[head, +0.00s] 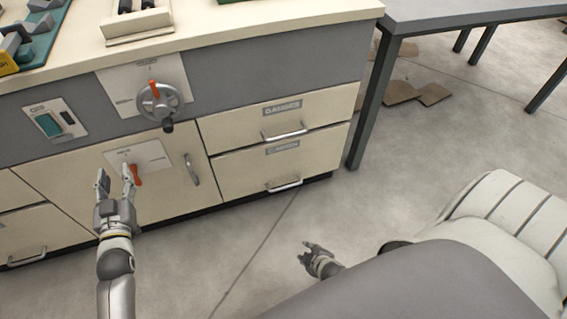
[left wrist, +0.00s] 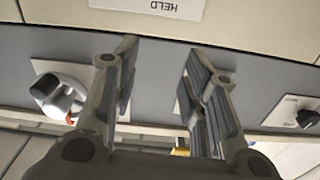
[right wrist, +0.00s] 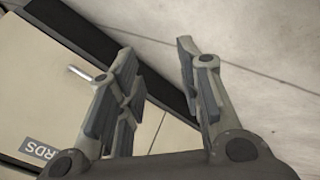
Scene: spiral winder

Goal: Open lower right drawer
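The lower right drawer (head: 240,178) is in the cream cabinet, below another drawer (head: 235,127). It looks shut, with a metal bar handle (head: 285,186) along its lower part. In the right wrist view a cream drawer front (right wrist: 35,85) shows a bar handle (right wrist: 80,73) and a label ending in "RDS"; it appears to be the lower drawer. My right gripper (head: 304,252) is open and empty, apart from the handle, above the floor to its lower right; its fingers (right wrist: 158,75) are spread. My left gripper (head: 115,178) is open in front of the middle cabinet door; its fingers (left wrist: 158,70) are apart.
A red-orange lever (head: 136,175) is beside my left gripper on the door. A handwheel (head: 158,100) juts from the grey panel above. A dark-legged table (head: 470,14) stands at right, with cardboard pieces (head: 400,91) beneath. The floor before the drawers is clear.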

